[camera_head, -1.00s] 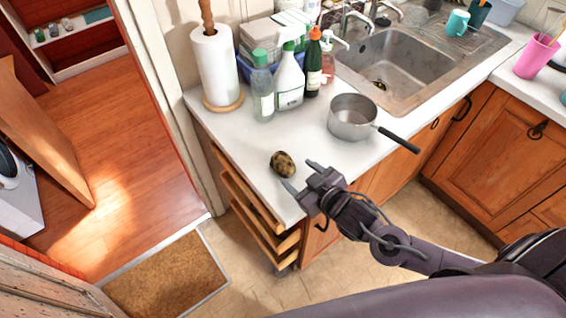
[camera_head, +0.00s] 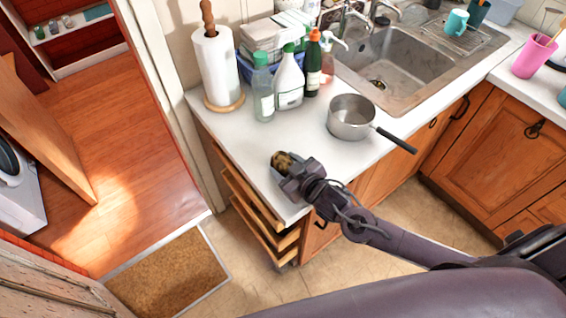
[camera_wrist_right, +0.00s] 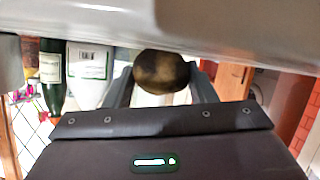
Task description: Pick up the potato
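The potato (camera_head: 283,160) is dark, mottled brown and yellow. It lies on the white countertop near its front left edge, partly hidden by my right gripper in the head view. My right gripper (camera_head: 284,167) has come down at the potato from the front. In the right wrist view the potato (camera_wrist_right: 161,73) sits between the two spread fingers of the gripper (camera_wrist_right: 162,82), one on each side, with little room between them and it. I see no clear grip on it. My left gripper is not in view.
A saucepan (camera_head: 351,117) stands right of the potato, its black handle towards the front. Bottles (camera_head: 289,82) and a paper towel roll (camera_head: 218,68) stand behind. Open drawers (camera_head: 262,225) jut out below the counter's left end. Bare countertop surrounds the potato.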

